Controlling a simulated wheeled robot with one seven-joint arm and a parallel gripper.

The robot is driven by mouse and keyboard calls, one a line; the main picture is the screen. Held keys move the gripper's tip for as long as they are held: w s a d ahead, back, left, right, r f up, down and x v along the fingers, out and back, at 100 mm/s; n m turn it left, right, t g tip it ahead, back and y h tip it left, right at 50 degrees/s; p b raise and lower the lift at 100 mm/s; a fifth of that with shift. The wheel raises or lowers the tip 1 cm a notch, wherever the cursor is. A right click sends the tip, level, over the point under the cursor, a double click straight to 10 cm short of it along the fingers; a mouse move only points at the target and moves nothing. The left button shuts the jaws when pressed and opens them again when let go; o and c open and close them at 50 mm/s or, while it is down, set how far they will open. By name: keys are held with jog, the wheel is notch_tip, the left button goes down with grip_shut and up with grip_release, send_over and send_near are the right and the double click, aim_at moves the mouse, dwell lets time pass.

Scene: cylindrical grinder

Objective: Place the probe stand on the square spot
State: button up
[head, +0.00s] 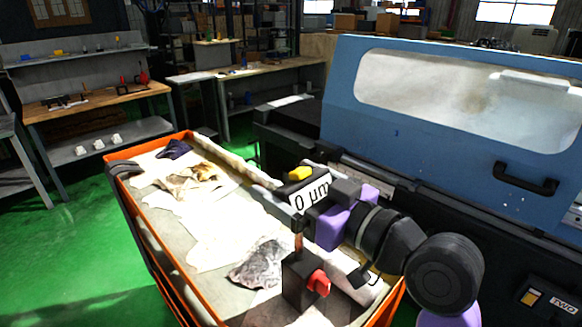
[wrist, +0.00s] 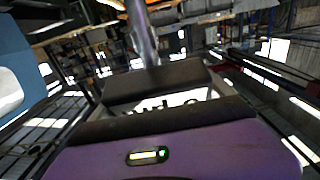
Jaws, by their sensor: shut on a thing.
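The probe stand has a dark block base with a red knob (head: 318,282), a thin copper-coloured post and a head with a "0 µm" display (head: 311,194). It looks upright over the near part of the orange-rimmed cart; I cannot tell whether its base touches the cart top. My purple and black gripper (head: 322,198) is shut on its upper part, at the display. In the wrist view the display shows upside down between the dark pads of my gripper (wrist: 165,105), with a metal rod beyond. I cannot make out a square spot in either view.
The cart (head: 152,273) carries crumpled cloths (head: 259,265) and a dark blue rag (head: 174,149). The blue grinder cover (head: 350,115) with a black handle (head: 525,180) stands close on the right. Workbenches (head: 95,100) stand at the back left. Green floor is clear at left.

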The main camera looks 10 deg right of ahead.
jog(key=shift+f, duration=0.3)
jog(key=shift+f, duration=0.15)
jog(key=o, duration=1.8)
jog(key=shift+f, duration=0.2)
